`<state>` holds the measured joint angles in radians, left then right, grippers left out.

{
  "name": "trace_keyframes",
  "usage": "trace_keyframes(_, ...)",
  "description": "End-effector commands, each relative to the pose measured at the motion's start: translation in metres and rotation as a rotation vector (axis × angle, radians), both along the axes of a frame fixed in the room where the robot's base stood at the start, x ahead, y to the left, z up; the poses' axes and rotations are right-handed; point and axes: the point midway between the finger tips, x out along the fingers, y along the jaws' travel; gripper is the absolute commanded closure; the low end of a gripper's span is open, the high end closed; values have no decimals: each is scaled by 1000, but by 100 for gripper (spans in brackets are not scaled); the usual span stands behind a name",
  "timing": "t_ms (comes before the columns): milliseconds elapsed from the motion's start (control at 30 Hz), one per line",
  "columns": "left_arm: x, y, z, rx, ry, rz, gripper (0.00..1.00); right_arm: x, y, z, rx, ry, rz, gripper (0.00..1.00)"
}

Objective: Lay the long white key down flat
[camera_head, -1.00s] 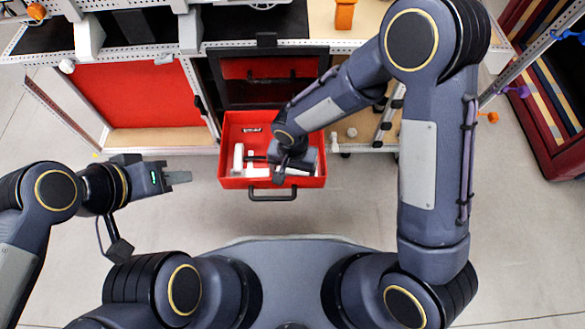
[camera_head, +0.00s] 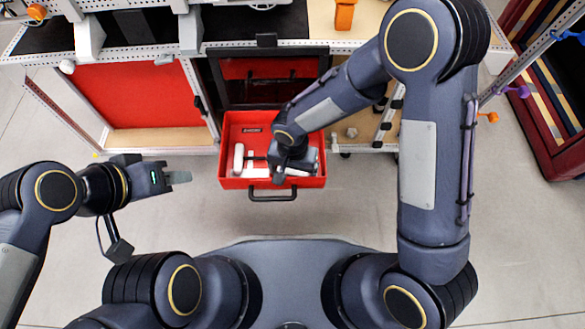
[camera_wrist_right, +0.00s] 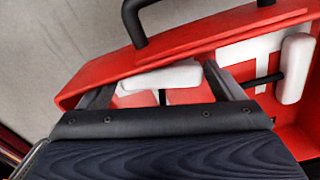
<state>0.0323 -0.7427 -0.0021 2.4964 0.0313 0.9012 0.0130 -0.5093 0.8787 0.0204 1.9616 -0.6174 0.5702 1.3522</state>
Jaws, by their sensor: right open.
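Two white-headed pieces with dark stems lie in an open red drawer (camera_head: 229,130); I cannot tell for sure which is the long white key. One white piece (camera_head: 238,158) is at the drawer's left side, its dark stem pointing right; it shows at the right of the wrist view (camera_wrist_right: 297,68). The other white piece (camera_wrist_right: 160,78) shows between my right gripper's (camera_wrist_right: 165,88) open fingers, near the drawer's front wall, its stem partly hidden. Contact with the fingers is unclear. My left gripper (camera_head: 181,177) hangs left of the drawer, away from it, with no object seen in it.
The drawer's black handle (camera_head: 273,197) sticks out in front. A flat white shape (camera_wrist_right: 262,65) lies on the drawer floor. The workbench (camera_head: 165,51) stands behind. Open grey floor (camera_head: 350,200) lies around the drawer's front.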

Motion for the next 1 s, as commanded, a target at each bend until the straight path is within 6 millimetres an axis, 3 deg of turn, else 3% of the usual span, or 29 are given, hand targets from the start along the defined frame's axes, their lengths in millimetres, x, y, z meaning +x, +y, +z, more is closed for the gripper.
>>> trace_keyframes(267, 0, 0, 0, 0, 0, 0, 64, 0, 0, 0, 0, 0, 0, 12)
trace_keyframes(400, 0, 0, 0, 0, 0, 0, 64, 0, 0, 0, 0, 0, 0, 0)
trace_keyframes(633, 0, 0, 1, 0, 0, 0, 64, 0, 0, 2, 0, 0, 0, 0)
trace_keyframes(1000, 0, 0, 28, 0, 0, 0, 64, 0, 0, 61, 1, -2, -1, 0)
